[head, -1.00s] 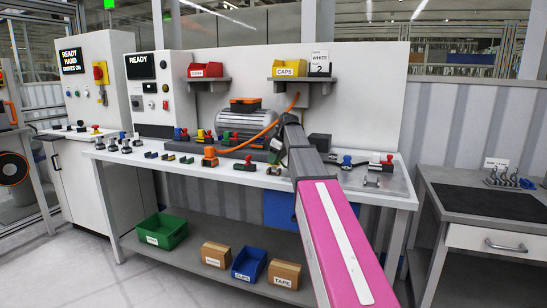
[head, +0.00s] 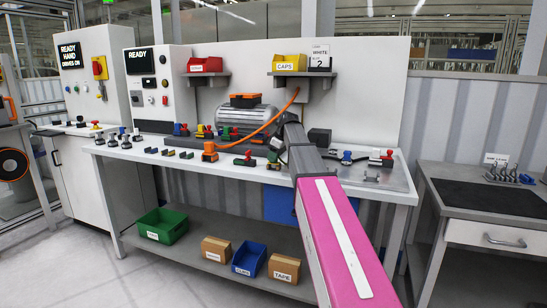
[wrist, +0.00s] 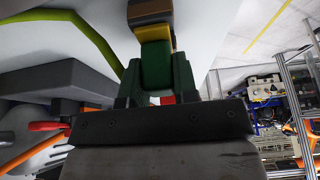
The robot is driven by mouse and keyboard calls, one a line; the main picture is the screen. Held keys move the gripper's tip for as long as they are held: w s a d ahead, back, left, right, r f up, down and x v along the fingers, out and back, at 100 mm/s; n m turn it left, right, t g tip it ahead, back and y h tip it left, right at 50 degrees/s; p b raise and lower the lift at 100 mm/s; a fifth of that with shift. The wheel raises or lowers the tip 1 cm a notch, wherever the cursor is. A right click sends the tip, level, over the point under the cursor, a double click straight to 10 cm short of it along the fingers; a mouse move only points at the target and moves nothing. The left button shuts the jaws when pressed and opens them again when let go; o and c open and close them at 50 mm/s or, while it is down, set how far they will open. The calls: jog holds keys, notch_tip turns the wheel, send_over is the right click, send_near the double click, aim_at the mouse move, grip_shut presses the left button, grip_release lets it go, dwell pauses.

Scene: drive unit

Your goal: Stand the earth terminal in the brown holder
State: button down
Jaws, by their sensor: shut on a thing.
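My gripper (wrist: 157,98) is shut on a green and yellow block, which looks like the earth terminal (wrist: 155,58), in the wrist view. Its yellow band (wrist: 154,33) lies toward the top of the picture. A brown piece (wrist: 150,10), perhaps the brown holder, shows just beyond that end. I cannot tell whether the two touch. In the head view my gripper (head: 274,148) is low over the workbench, left of my grey arm link, and what it holds is too small to make out.
A grey motor (head: 239,117) with an orange cable stands behind my gripper. A dark green part with a red knob (head: 245,160) and an orange part (head: 209,152) are on the bench (head: 225,174). Several small blocks lie farther left. Red (head: 205,64) and yellow bins (head: 289,62) sit on shelves above.

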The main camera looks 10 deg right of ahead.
jog(key=c, duration=0.8)
grip_release()
